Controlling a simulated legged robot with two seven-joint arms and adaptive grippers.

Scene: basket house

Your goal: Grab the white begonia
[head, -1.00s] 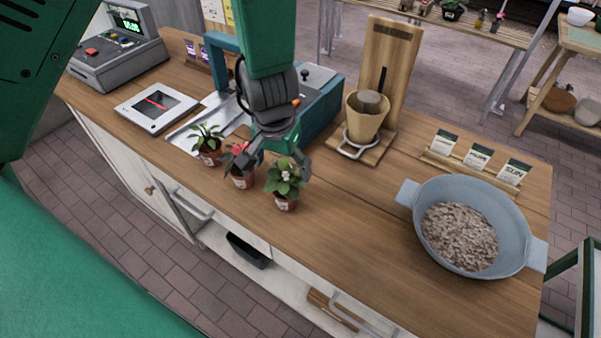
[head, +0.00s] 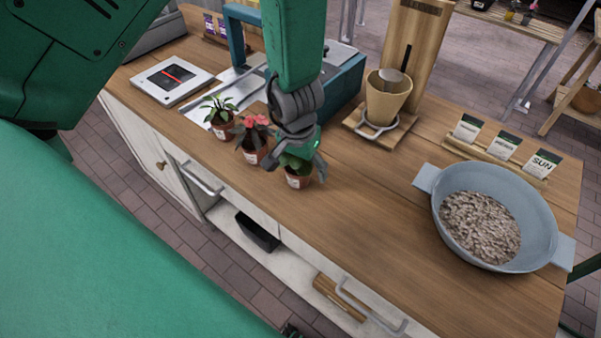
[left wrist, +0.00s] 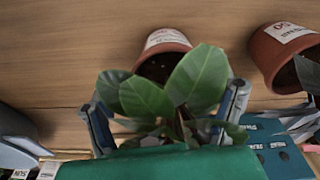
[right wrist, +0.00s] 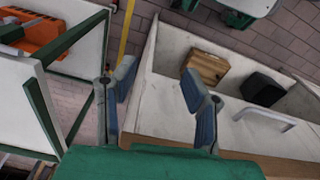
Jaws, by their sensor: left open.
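The white begonia (head: 298,180) stands upright in its terracotta pot on the wooden counter, the rightmost of three potted plants. My left gripper (head: 294,160) is directly above it and hides its blossoms and most of its leaves in the head view. In the left wrist view, the begonia's green leaves (left wrist: 190,80) lie between the two open fingers of my left gripper (left wrist: 168,105), with the pot (left wrist: 163,42) beyond the fingertips. No finger is visibly closed on it. In the right wrist view, my right gripper (right wrist: 160,90) is open and empty near the cabinet front.
A red-flowered plant (head: 252,140) stands close left of the begonia, with another leafy plant (head: 221,122) beyond it. A wooden pour-over stand (head: 410,60) is behind. A blue-grey basin (head: 545,225) sits at the right. The counter between is clear.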

